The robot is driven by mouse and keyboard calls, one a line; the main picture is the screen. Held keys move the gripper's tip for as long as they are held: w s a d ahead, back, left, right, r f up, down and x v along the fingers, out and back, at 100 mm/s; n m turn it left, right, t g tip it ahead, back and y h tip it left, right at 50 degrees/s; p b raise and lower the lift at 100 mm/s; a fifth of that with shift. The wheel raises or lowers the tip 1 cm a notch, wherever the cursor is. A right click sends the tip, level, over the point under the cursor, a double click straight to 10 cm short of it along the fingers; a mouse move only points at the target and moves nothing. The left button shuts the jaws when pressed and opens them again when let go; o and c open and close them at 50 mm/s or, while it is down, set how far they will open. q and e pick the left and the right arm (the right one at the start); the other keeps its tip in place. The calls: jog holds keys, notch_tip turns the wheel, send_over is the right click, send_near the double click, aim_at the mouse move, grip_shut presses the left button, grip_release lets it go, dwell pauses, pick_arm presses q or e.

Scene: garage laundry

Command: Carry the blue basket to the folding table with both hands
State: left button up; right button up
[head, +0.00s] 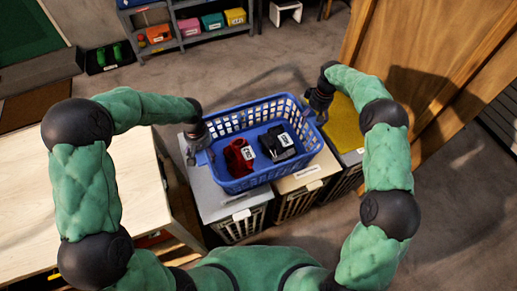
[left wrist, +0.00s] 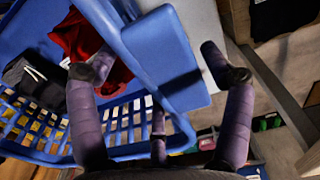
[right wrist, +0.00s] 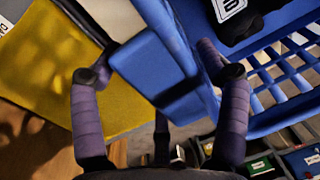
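The blue basket (head: 265,177) sits upright on a row of lidded hampers in the head view, holding a red cloth (head: 239,157) and a black cloth (head: 277,143), both labelled. My left gripper (head: 197,145) is at the basket's left end. In the left wrist view its fingers (left wrist: 155,62) stand apart on either side of the blue end handle. My right gripper (head: 318,106) is at the right end. In the right wrist view its fingers (right wrist: 155,68) also straddle a handle, with no clear grip. A pale wooden table (head: 25,190), perhaps the folding table, stands at the left.
The hampers have grey (head: 216,205), tan (head: 310,176) and yellow (head: 343,125) lids. A shelf (head: 190,40) with coloured bins stands at the back. A wooden panel (head: 420,60) leans at the right. Open concrete floor lies behind the basket.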

pick_arm(q)
jog(key=c, duration=1)
pick_arm(e)
jog(key=c, duration=1)
pick_arm(q)
jog(key=shift+r, duration=0.15)
pick_arm(e)
jog(key=shift+r, duration=0.2)
